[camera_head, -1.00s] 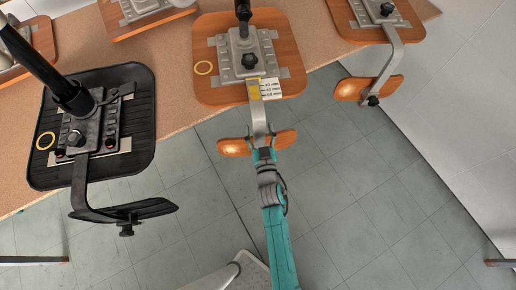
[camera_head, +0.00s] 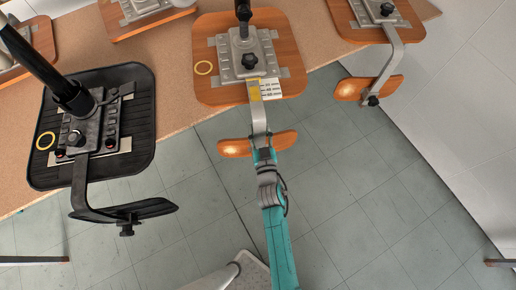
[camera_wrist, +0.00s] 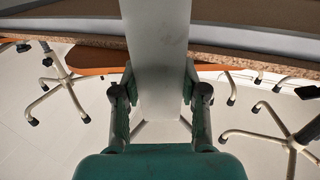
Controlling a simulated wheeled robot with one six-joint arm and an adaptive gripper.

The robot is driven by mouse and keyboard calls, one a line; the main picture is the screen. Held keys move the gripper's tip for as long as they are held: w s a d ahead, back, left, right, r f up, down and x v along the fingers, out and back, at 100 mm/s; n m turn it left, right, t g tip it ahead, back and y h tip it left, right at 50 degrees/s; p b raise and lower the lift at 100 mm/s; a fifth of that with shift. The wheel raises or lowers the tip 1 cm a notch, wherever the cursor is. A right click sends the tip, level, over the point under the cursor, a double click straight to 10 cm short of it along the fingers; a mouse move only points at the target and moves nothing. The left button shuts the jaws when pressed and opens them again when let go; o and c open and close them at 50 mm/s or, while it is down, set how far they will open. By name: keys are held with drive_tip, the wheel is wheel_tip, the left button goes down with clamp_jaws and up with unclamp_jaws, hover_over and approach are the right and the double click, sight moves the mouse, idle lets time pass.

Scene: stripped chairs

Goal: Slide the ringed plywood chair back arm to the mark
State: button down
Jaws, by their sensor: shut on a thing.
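The ringed plywood chair (camera_head: 213,92) lies upside down on the table, its seat underside up, with a yellow ring (camera_head: 203,68) on it. Its grey metal back arm (camera_head: 259,118) runs from the seat mechanism over the table edge to the plywood backrest (camera_head: 236,147). A white scale label (camera_head: 271,87) and a yellow strip (camera_head: 254,89) lie by the arm at the seat edge. My gripper (camera_head: 263,151) is shut on the back arm near the backrest. In the wrist view the bar (camera_wrist: 157,50) stands between my gripper's two fingers (camera_wrist: 159,92).
A black ringed chair (camera_head: 140,92) lies at the left, its back arm hanging over the edge. Another plywood chair (camera_head: 345,22) lies at the right, its backrest (camera_head: 368,88) overhanging. The cork-topped table (camera_head: 185,120) fills the back.

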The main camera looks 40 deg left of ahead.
drive_tip(key=shift+s+d, duration=0.35)
drive_tip(key=shift+d, duration=0.05)
drive_tip(key=shift+s+d, duration=0.45)
drive_tip(key=shift+d, duration=0.05)
drive_tip(key=shift+s+d+f, duration=0.1)
drive_tip(key=shift+s+d, duration=0.15)
drive_tip(key=shift+v, duration=1.25)
drive_tip(key=shift+c, duration=1.5)
unclamp_jaws()
drive_tip(key=shift+v, duration=2.95)
